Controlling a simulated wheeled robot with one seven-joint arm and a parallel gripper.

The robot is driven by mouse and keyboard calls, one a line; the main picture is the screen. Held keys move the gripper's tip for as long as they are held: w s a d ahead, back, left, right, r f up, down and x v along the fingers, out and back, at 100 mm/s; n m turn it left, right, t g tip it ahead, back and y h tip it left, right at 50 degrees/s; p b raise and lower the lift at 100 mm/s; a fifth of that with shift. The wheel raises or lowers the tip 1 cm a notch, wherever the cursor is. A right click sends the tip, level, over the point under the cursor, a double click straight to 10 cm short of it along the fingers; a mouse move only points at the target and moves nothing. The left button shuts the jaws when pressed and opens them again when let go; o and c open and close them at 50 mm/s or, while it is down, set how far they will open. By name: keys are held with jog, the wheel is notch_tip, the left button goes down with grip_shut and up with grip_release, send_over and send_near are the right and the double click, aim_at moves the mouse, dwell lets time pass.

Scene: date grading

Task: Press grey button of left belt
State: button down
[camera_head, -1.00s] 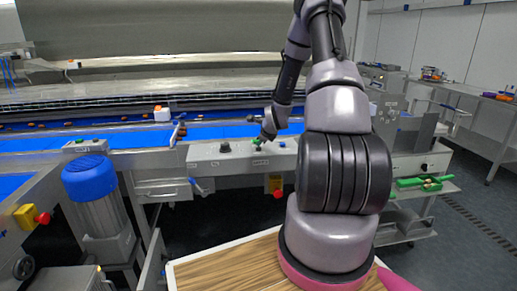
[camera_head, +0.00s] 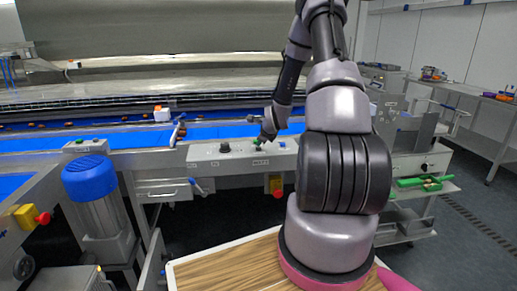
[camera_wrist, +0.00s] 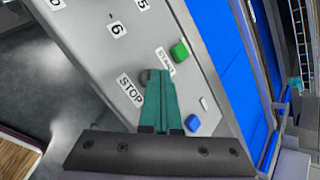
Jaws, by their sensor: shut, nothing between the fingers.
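In the wrist view, a grey round button (camera_wrist: 145,75) sits on the metal control panel (camera_wrist: 92,42) between the STOP and START labels. My gripper (camera_wrist: 159,78) is shut, its teal fingers empty, with the tips over or right beside the grey button and hiding part of it. I cannot tell whether they touch. A green button (camera_wrist: 180,52) is just beyond the START label. In the head view, my gripper (camera_head: 261,140) points down at the long panel (camera_head: 222,162) in front of the blue belt (camera_head: 215,132); the grey button cannot be made out there.
A blue button (camera_wrist: 192,122) and a small white part (camera_wrist: 203,103) are on the panel right of the fingers. A red emergency knob (camera_head: 278,194) hangs below the panel. A blue motor (camera_head: 90,177) stands to the left, and a cart with a green tray (camera_head: 411,183) to the right.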

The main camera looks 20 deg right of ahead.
aim_at(260, 148)
jog(key=shift+r, duration=0.55)
jog(key=shift+r, duration=2.5)
